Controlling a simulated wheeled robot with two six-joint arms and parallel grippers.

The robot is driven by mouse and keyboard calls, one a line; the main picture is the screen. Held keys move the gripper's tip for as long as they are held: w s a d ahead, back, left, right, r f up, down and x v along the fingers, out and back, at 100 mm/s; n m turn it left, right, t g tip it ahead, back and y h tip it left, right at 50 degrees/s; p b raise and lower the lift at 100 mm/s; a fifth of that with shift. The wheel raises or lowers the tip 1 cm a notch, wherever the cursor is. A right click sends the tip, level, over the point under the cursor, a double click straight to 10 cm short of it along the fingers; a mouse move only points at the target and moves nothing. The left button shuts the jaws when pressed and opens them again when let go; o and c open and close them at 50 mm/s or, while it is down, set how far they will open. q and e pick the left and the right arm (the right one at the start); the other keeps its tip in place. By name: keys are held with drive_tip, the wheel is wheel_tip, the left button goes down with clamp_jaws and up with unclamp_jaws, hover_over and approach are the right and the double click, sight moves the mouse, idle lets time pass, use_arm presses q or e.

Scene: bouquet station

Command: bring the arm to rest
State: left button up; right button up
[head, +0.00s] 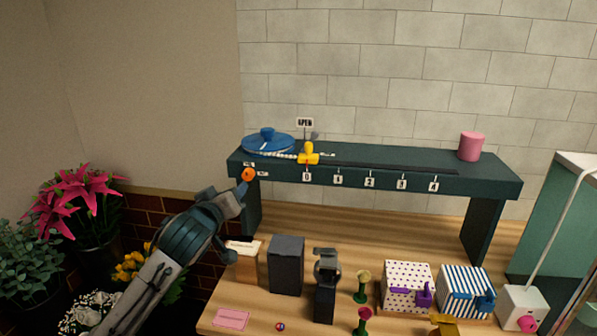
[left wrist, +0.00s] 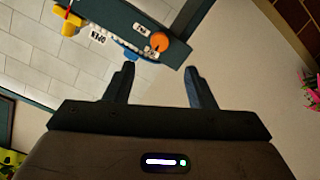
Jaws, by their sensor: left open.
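My left arm comes in from the left in the head view. Its gripper (head: 238,202) is just below and left of the orange knob (head: 248,174) at the left end of the dark green shelf (head: 400,178). In the left wrist view the two fingers of the gripper (left wrist: 160,86) stand apart with nothing between them. The orange knob (left wrist: 159,42) shows beyond the fingertips there, apart from them. My right gripper is in neither view.
On the shelf are a blue round lid-like disc (head: 267,140), a yellow slider (head: 309,154) and a pink cylinder (head: 471,146). Below stand a dark grey block (head: 287,264), a dotted box (head: 407,287) and a striped box (head: 466,291). Pink flowers (head: 80,195) are at the left.

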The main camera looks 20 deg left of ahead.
use_arm(q)
drive_tip(key=s+d+f+m+g, duration=0.2)
drive_tip(key=s+f, duration=0.2)
drive_tip(key=f, duration=0.4)
drive_tip(key=s+d+f+m+g+h, duration=0.1)
drive_tip(key=s+d+f+g, duration=0.15)
drive_tip(key=s+f, duration=0.35)
drive_tip(key=s+d+f+m+g, duration=0.2)
drive_tip(key=s+f, duration=0.1)
drive_tip(key=f, duration=0.6)
drive_tip(key=s+d+f+m+g+h, duration=0.1)
drive_tip(key=s+d+f+m+g, duration=0.15)
drive_tip(key=s+f, duration=0.55)
drive_tip(key=s+d+f+m+g+h, duration=0.1)
drive_tip(key=s+d+f+m+g, duration=0.2)
drive_tip(key=s, duration=0.9)
wheel_tip(320, 180, down, 31)
drive_tip(key=a+n+g, duration=0.2)
drive_tip(key=s+f, duration=1.7)
drive_tip(key=f, duration=0.1)
drive_tip(key=shift+s+a+f+g, duration=0.25)
drive_tip(key=shift+s+a+g, duration=0.1)
drive_tip(key=shift+a+g, duration=0.1)
